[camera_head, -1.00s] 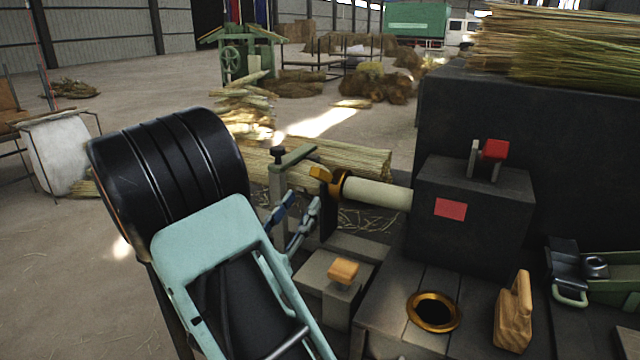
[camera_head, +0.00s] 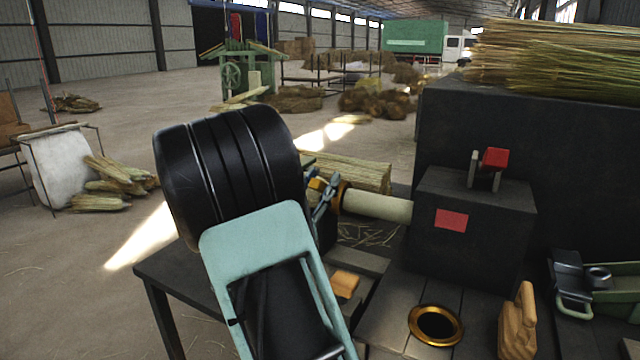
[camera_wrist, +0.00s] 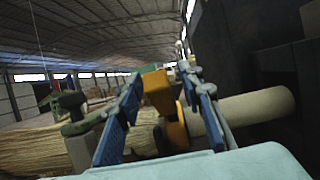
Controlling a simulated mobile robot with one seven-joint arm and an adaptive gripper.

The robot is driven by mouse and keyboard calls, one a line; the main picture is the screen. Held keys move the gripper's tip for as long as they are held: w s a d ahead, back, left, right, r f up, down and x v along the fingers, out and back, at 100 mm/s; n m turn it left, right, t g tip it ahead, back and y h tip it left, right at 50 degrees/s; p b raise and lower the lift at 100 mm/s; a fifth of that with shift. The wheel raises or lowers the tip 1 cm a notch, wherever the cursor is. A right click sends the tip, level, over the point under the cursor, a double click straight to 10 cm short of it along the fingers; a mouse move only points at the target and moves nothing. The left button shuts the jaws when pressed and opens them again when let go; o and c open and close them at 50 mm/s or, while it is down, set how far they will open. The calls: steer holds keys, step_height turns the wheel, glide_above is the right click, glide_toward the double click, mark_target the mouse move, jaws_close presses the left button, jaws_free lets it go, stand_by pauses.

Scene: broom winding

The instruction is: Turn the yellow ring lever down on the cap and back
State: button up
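The yellow ring lever (camera_head: 317,184) sits at the left end of the pale roller (camera_head: 378,206), its ring around that end. In the wrist view the lever (camera_wrist: 158,92) stands up as a yellow tab above the ring. My gripper (camera_head: 325,193) is at the lever, its blue fingers partly overlapping it in the head view. In the wrist view the fingers of my gripper (camera_wrist: 162,78) are spread, one on each side of the tab; firm contact cannot be told. I cannot make out the cap apart from the ring.
An orange-topped block (camera_head: 344,283), a brass-rimmed hole (camera_head: 436,325) and a wooden piece (camera_head: 518,325) are on the bench in front. Straw (camera_head: 350,172) lies behind.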

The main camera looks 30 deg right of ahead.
jaws_close()
stand_by(0.4)
